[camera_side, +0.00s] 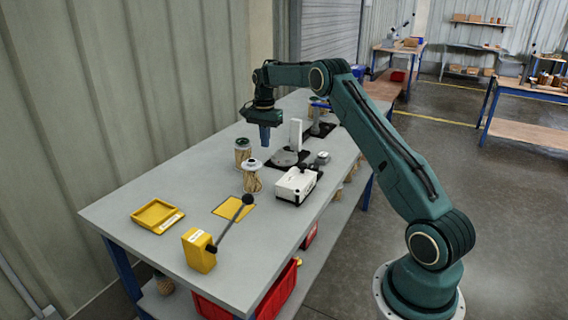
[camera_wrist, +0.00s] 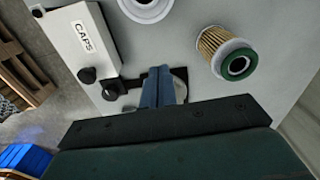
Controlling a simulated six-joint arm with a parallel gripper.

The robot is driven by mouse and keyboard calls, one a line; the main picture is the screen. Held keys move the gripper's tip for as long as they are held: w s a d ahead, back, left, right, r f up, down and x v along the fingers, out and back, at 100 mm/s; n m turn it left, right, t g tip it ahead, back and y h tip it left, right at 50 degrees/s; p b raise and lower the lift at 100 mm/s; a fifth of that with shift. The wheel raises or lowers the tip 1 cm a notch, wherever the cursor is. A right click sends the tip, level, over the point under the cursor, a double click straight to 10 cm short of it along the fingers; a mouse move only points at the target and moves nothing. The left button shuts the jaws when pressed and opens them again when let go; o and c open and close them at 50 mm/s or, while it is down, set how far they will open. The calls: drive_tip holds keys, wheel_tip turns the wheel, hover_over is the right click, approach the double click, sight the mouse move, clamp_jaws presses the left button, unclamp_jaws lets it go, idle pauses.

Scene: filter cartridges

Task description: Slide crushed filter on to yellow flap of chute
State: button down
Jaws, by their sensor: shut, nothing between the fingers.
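My gripper (camera_side: 264,136) points down with its blue fingers shut and empty, above the table near the grey round plate (camera_side: 284,158). In the wrist view the fingers (camera_wrist: 162,88) hide part of that plate (camera_wrist: 181,82). A pleated filter with a green-ringed end (camera_side: 242,152) stands to the left of my gripper; it also shows in the wrist view (camera_wrist: 226,52). A second filter with a white top (camera_side: 252,178) stands nearer the camera. Neither looks clearly crushed. A flat yellow square (camera_side: 233,208), possibly the chute's flap, lies in the tabletop.
A yellow tray (camera_side: 157,215) lies at the table's left. A yellow box (camera_side: 199,252) with a black-knobbed lever stands at the front. A white box labelled CAPS (camera_side: 296,185) and a white upright (camera_side: 296,133) stand right of the filters.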

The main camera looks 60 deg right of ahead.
sight(260, 171)
drive_tip(key=shift+d+f, duration=0.1)
drive_tip(key=shift+f, duration=0.15)
wheel_tip(260, 171, down, 9)
drive_tip(key=shift+f, duration=0.1)
drive_tip(key=shift+a+f, duration=0.25)
drive_tip(key=shift+f, duration=0.05)
drive_tip(key=shift+s+a, duration=0.1)
drive_tip(key=shift+a, duration=1.7)
drive_tip(key=shift+a+r, duration=0.1)
drive_tip(key=a, duration=1.1)
drive_tip(key=shift+s+a, duration=0.2)
drive_tip(key=shift+d, duration=0.15)
